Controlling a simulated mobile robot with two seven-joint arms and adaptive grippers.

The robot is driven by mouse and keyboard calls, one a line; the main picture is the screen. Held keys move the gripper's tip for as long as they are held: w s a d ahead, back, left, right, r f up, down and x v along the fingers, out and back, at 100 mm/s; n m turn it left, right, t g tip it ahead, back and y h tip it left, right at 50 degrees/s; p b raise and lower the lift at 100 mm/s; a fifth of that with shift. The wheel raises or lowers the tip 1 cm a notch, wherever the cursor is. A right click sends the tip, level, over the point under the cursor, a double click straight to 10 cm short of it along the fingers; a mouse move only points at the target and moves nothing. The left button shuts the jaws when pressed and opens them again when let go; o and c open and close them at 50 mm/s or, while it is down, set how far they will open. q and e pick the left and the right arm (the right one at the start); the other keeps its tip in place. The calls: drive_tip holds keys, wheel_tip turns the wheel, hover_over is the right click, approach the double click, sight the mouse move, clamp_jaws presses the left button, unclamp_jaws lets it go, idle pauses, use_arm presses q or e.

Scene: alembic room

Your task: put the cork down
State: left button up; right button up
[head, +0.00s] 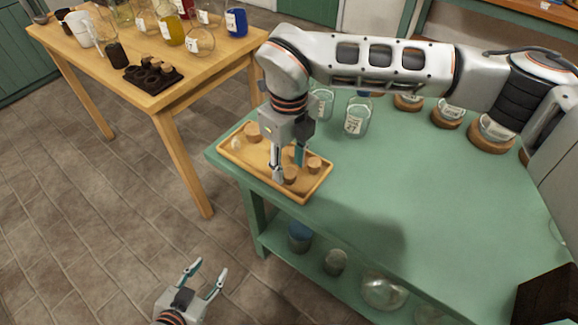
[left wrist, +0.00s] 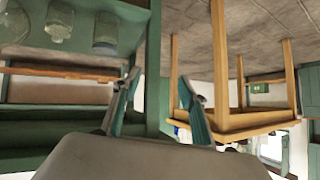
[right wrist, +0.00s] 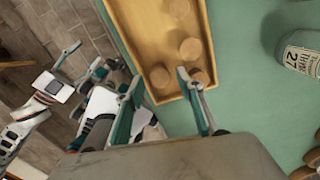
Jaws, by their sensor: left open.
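A wooden tray (head: 234,158) with several corks lies at the left corner of the green table. My right gripper (head: 288,170) points down over its near end. In the right wrist view its fingers (right wrist: 160,80) are spread, with a cork (right wrist: 159,76) lying in the tray (right wrist: 147,50) between the fingertips, apparently touching neither. Another cork (right wrist: 200,76) is partly hidden by a finger, and a third cork (right wrist: 190,48) is farther in. A larger cork (head: 253,131) sits at the tray's far end. My left gripper (head: 205,270) is open and empty above the floor.
Labelled glass jars (head: 356,117) stand behind the tray; one jar (right wrist: 302,55) is close on the right wrist view's right. The green table (head: 400,190) is clear at its middle. A wooden table (head: 120,70) with bottles and a dark cork holder (head: 153,77) stands left.

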sight(289, 172)
use_arm(q)
drive_tip(key=shift+s+d+r+p, duration=0.15)
drive_tip(key=shift+s+r+p, duration=0.1)
drive_tip(key=shift+s+p, duration=0.15)
use_arm(e)
wheel_tip(289, 172, up, 11)
use_arm(q)
drive_tip(key=shift+w+r, duration=0.15)
drive_tip(key=shift+w, duration=0.15)
use_arm(e)
drive_tip(key=shift+f, duration=0.1)
use_arm(q)
drive_tip(key=shift+w, duration=0.1)
